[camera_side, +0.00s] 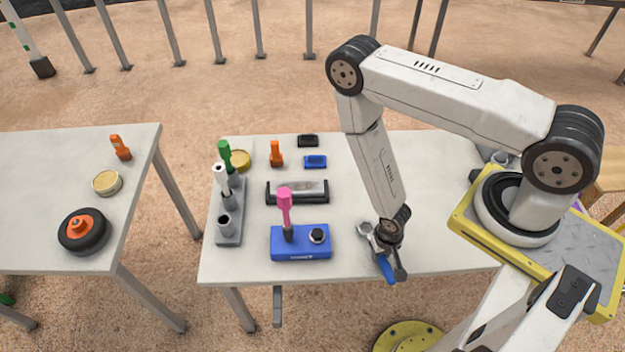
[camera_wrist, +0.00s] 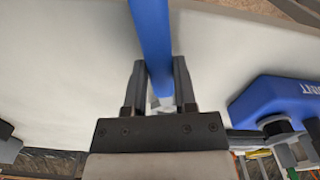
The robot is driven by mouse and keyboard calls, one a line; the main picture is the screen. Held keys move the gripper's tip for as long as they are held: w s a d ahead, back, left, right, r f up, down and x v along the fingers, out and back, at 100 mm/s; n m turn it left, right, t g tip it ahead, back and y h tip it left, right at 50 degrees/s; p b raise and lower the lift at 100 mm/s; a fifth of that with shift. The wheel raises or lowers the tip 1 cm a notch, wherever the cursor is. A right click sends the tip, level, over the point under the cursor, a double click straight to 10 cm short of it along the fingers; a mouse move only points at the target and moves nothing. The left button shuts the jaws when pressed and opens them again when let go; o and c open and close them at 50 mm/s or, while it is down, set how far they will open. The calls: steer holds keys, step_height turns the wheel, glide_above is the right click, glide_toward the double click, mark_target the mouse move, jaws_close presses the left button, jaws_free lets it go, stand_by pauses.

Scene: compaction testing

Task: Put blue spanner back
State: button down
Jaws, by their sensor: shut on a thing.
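The blue spanner (camera_side: 386,270) is near the front edge of the table in the side view, with its grey open head (camera_side: 365,229) pointing up and left. My gripper (camera_side: 393,262) points down at it and is shut on it. In the wrist view the blue handle (camera_wrist: 152,40) runs up from between the two fingers of my gripper (camera_wrist: 159,85). Whether the spanner touches the table is hard to tell.
Left of my gripper stands a blue block (camera_side: 300,243) with a pink-handled tool (camera_side: 285,205). Behind it is a black-and-grey holder (camera_side: 297,191). A grey rack (camera_side: 229,232) holds green and white tools at the left. The table (camera_side: 350,262) is clear between block and gripper.

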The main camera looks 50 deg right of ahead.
steer(key=shift+f, duration=0.45)
stand_by(0.4)
steer(key=c, duration=0.7)
jaws_free()
steer(key=shift+c, duration=0.2)
steer(key=o, duration=0.6)
steer(key=shift+c, duration=0.2)
steer(key=c, duration=0.5)
steer(key=shift+r, duration=2.5)
